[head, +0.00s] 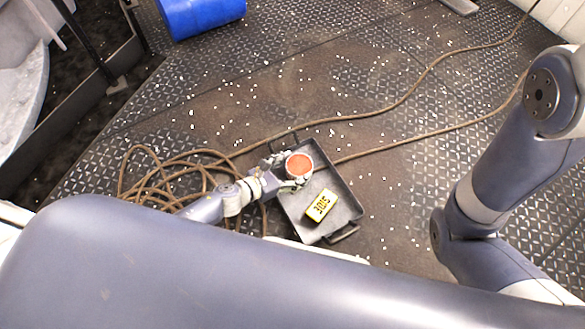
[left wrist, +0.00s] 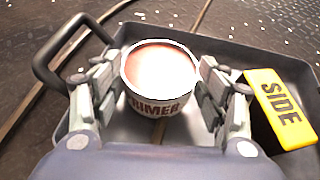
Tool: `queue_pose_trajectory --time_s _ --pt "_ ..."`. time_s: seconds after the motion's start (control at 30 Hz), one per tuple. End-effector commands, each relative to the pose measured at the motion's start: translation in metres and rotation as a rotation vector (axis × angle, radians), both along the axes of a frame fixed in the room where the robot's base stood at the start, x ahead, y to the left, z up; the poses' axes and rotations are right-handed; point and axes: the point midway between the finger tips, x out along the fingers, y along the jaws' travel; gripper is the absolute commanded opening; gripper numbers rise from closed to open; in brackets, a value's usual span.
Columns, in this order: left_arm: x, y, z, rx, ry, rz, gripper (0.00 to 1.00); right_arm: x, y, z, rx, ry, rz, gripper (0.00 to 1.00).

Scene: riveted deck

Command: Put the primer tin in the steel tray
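The primer tin (head: 299,165) is a small white can with an orange-red top. Its PRIMER label shows in the left wrist view (left wrist: 158,105). The steel tray (head: 346,205) is dark grey with a raised rim and a handle at each end. My left gripper (head: 296,174) has a finger on each side of the tin, and its pads appear to press on it. The tin is upright over the upper part of the tray; I cannot tell whether its base touches the tray floor. My right arm is at the right, its gripper out of view.
A yellow block marked SIDE (head: 321,205) lies in the tray, beside the tin. A brown hose (head: 405,97) is coiled left of the tray and runs across the deck. A blue drum (head: 203,14) lies at the top.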

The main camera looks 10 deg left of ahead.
Motion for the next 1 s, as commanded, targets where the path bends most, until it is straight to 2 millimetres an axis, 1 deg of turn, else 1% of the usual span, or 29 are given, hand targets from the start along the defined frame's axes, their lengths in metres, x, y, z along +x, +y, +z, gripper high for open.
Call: queue_pose_trajectory --time_s 0.03,0.07,0.43,0.57,0.63,0.7,0.73,1.0 --pt "0.0 0.0 0.0 -0.001 0.001 0.0 0.81 -0.002 0.0 0.001 0.0 -0.005 0.001 1.0" --pt "0.0 0.0 0.0 -0.001 0.001 0.0 0.87 -0.002 0.0 0.001 0.0 -0.005 0.001 1.0" --pt "0.0 0.0 0.001 0.001 0.001 0.001 0.87 -0.002 0.0 0.001 0.0 -0.005 0.001 1.0" --pt "0.0 0.0 0.006 0.0 0.0 0.0 0.87 -0.001 0.0 0.006 0.001 -0.006 0.002 1.0" --pt "-0.007 0.005 0.01 0.001 0.003 0.0 0.87 0.002 -0.001 0.007 0.003 0.005 0.003 1.0" --pt "-0.017 0.012 0.016 0.001 0.004 0.002 0.87 0.016 -0.001 0.003 0.004 0.046 0.002 1.0" --pt "-0.022 0.015 0.019 0.002 0.004 0.0 0.87 0.02 -0.001 0.002 0.004 0.057 0.002 1.0" --pt "-0.064 0.045 0.044 0.001 0.004 0.001 0.87 0.039 -0.003 -0.003 0.007 0.117 0.005 1.0"
